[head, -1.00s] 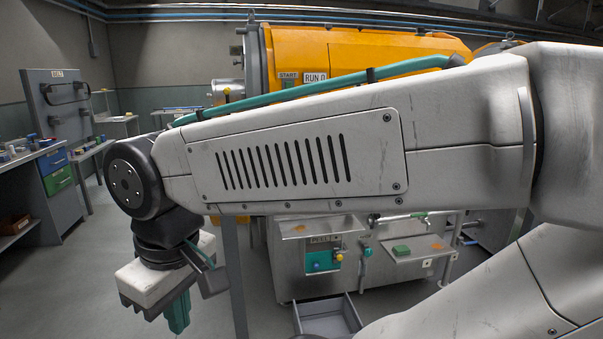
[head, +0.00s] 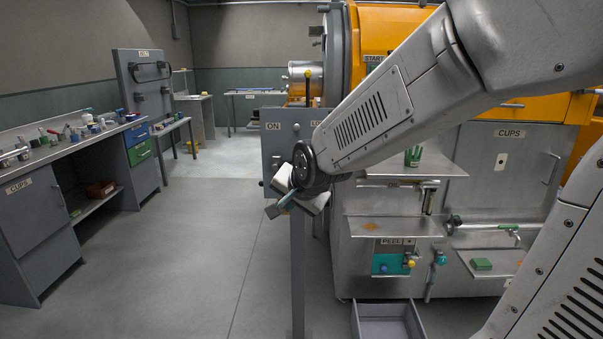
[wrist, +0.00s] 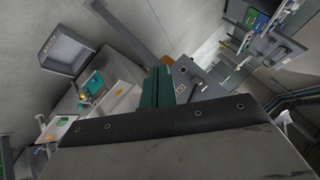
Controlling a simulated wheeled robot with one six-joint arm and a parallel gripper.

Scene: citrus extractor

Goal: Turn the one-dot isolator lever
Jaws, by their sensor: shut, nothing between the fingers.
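A grey panel (head: 273,150) on a post carries an ON label and a second label partly cut off by my arm. It also shows in the wrist view (wrist: 205,85), just beyond my fingers. My wrist and forearm cover its lower right part. I cannot make out a lever with one dot on it. A dark upright handle with a yellow top (head: 308,75) stands above the panel; I cannot tell whether it belongs to it. My gripper (head: 279,205) is shut and empty in front of the panel, tilted down to the left. Its green fingers show in the wrist view (wrist: 159,85).
The orange and steel extractor (head: 480,200) fills the right side, with shelves, a PEEL panel (head: 393,262) and an open grey drawer (head: 385,320) low down. A cluttered bench (head: 35,215) stands at the left. The floor between is clear.

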